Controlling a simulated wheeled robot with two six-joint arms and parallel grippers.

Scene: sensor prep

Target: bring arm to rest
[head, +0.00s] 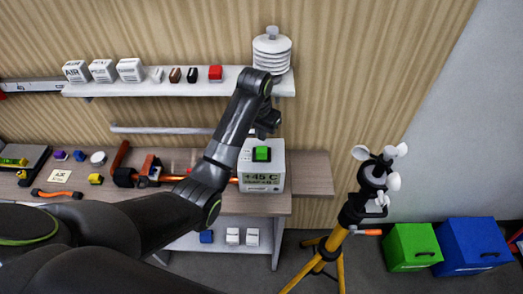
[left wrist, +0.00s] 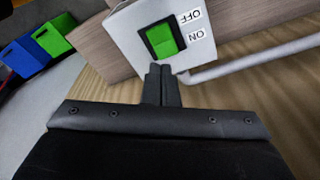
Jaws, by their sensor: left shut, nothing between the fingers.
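My left arm reaches in from the left in the head view, bent over the workbench. Its gripper (head: 268,128) is above and in front of a white box (head: 262,181) with a green switch (head: 262,154) and a display reading +45 C. In the left wrist view my left gripper (left wrist: 160,68) is shut and empty, its fingertips just by the lower edge of the green switch (left wrist: 163,40). I cannot tell whether they touch it. The switch plate (left wrist: 128,22) bears the words ON and OFF. My right gripper is not in view.
A wooden workbench (head: 312,170) carries tools and small parts. A shelf (head: 130,89) above holds small boxes and a white louvred shield (head: 271,52). A tripod with a cup anemometer (head: 374,180) stands right, near green (head: 410,248) and blue (head: 470,245) bins. A rail (head: 160,130) runs along the wall.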

